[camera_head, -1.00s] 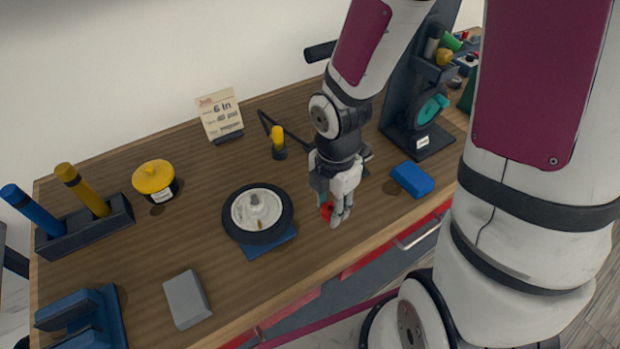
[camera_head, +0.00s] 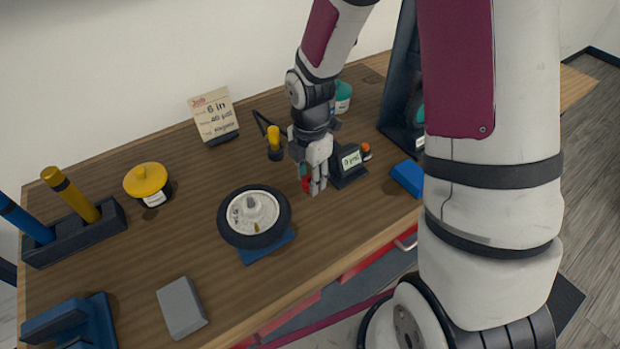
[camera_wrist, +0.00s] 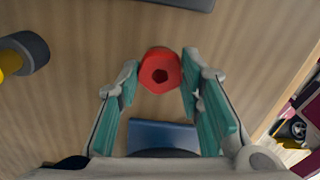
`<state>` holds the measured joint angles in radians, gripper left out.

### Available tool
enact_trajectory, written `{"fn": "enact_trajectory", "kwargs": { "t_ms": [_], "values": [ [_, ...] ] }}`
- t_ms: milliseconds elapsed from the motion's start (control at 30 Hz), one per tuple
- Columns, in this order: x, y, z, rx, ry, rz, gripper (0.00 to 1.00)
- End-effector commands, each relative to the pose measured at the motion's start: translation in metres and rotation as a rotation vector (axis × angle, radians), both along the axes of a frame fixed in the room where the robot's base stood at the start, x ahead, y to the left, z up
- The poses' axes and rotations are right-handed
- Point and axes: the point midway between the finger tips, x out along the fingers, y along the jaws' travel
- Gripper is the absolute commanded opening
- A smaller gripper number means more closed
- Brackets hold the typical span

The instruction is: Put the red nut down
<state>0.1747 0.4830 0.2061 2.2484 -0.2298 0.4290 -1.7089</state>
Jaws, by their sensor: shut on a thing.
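In the head view my gripper (camera_head: 314,187) points down over the wooden bench, right of the wheel (camera_head: 254,216), and only a bit of the red nut (camera_head: 306,183) shows at the fingers. My gripper is shut on the nut. I cannot tell whether the nut touches the bench top.
A small dark display (camera_head: 349,163) stands just right of my gripper, and a blue block (camera_head: 407,178) lies further right. A yellow-handled tool (camera_head: 274,140) stands behind left. A grey block (camera_head: 182,306) lies at the front left. Bare wood (camera_head: 330,225) lies in front of my gripper.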

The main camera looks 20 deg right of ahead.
Motion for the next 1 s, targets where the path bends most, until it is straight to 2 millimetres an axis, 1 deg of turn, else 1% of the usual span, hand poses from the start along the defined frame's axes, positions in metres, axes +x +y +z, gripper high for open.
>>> {"fn": "enact_trajectory", "kwargs": {
  "t_ms": [33, 100, 300, 433, 467, 500, 533, 867, 967, 1000],
  "values": [
    [-0.001, 0.0, -0.007, 0.0, 0.003, 0.001, 0.12],
    [0.0, 0.0, -0.01, 0.0, 0.001, 0.0, 0.12],
    [0.0, 0.0, -0.01, -0.001, -0.001, 0.0, 0.12],
    [0.0, 0.0, -0.013, -0.001, 0.0, 0.0, 0.12],
    [0.0, 0.0, -0.013, -0.001, 0.0, -0.001, 0.38],
    [0.0, 0.0, -0.012, -0.001, 0.0, -0.001, 0.47],
    [0.0, 0.0, -0.012, -0.001, -0.001, -0.001, 0.54],
    [0.0, 0.0, -0.011, -0.001, -0.001, 0.0, 0.54],
    [0.001, -0.001, -0.004, -0.001, -0.004, -0.001, 0.54],
    [0.001, -0.001, 0.001, 0.0, -0.004, -0.001, 0.54]
  ]
}}
